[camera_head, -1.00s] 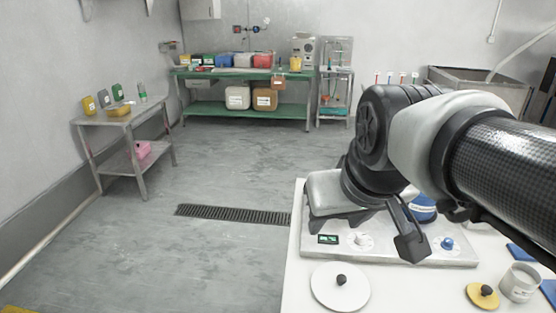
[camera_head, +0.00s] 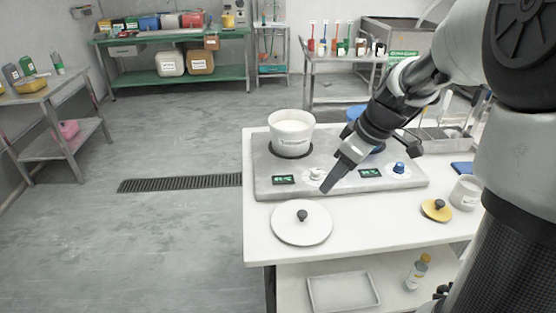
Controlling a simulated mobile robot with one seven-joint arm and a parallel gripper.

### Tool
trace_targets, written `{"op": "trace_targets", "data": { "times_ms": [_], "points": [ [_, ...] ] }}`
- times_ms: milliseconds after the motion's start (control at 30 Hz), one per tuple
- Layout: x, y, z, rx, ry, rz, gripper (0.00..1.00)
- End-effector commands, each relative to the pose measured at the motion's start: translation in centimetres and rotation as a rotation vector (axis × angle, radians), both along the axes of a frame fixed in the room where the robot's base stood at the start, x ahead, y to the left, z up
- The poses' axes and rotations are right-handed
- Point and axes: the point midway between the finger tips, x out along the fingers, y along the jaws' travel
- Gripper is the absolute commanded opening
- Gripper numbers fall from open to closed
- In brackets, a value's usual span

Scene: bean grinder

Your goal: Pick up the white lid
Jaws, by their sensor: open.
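The white lid (camera_head: 290,229) is a round flat disc with a dark knob at its centre. It lies flat near the front left of the white table. My gripper (camera_head: 328,189) is above the table, a little up and right of the lid's knob in the picture. It points down and left, apart from the lid and holding nothing. The two fingers overlap in this view, so the gap between them is hard to see.
A grey hotplate unit (camera_head: 262,180) with dials stands behind the lid, bearing a white pot (camera_head: 291,128). A yellow lid (camera_head: 437,213) and a white cup (camera_head: 466,194) are at the right. A white tray (camera_head: 313,297) and a bottle (camera_head: 416,275) sit on the lower shelf.

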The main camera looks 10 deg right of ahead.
Motion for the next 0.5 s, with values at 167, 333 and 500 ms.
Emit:
{"op": "trace_targets", "data": {
  "times_ms": [167,333,500],
  "points": [
    [0.5,0.7,-2.7,0.011,0.006,0.031,0.46],
    [1.5,1.8,-6.2,0.011,0.005,0.028,0.46],
    [2.5,2.8,-9.4,0.010,0.004,0.030,0.46]
  ]
}}
